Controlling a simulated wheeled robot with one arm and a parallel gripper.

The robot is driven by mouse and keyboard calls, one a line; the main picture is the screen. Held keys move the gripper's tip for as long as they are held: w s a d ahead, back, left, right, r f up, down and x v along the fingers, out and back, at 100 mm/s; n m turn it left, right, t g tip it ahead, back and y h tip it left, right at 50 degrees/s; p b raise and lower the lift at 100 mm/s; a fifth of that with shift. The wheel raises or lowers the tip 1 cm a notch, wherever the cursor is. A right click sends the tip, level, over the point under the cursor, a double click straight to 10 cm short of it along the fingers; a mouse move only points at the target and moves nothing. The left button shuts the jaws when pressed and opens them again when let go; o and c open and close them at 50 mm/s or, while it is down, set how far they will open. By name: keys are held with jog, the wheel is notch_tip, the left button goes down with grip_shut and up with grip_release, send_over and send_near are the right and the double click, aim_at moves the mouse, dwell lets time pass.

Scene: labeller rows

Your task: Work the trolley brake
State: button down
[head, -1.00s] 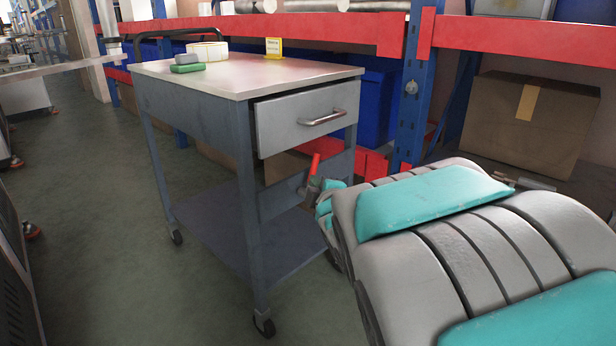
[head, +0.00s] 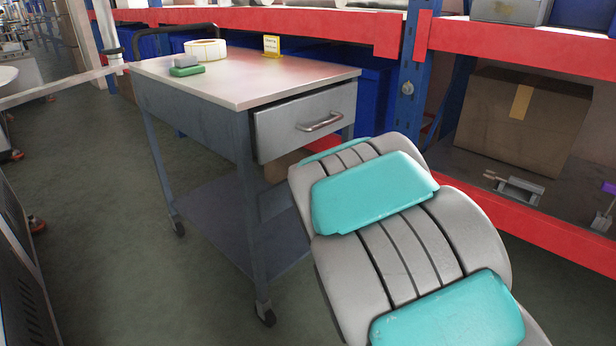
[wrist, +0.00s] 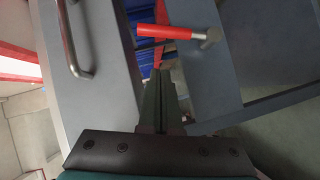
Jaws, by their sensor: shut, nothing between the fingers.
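The trolley (head: 254,190) is grey with a pale top, a drawer (head: 285,125) that stands slightly out, and a lower shelf. Its brake lever has a red grip (wrist: 163,31) and a metal pivot at the right end in the wrist view. In the head view my arm hides the lever. My gripper (wrist: 163,78) is shut and empty. Its dark fingers point towards the lever and sit below the red grip in the wrist view, seemingly apart from it. In the head view my gripper is hidden behind my arm.
The drawer handle (wrist: 72,40) is close on the left in the wrist view. Red and blue racking with a cardboard box (head: 525,120) is behind.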

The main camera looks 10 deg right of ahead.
jog(key=w+d+f, duration=0.1)
jog(key=w+d, duration=0.1)
jog(key=w, duration=0.3)
jog(key=shift+w+d+f+p, duration=0.2)
jog(key=shift+f+p, duration=0.1)
jog(key=shift+p, duration=0.05)
dwell(0.3)
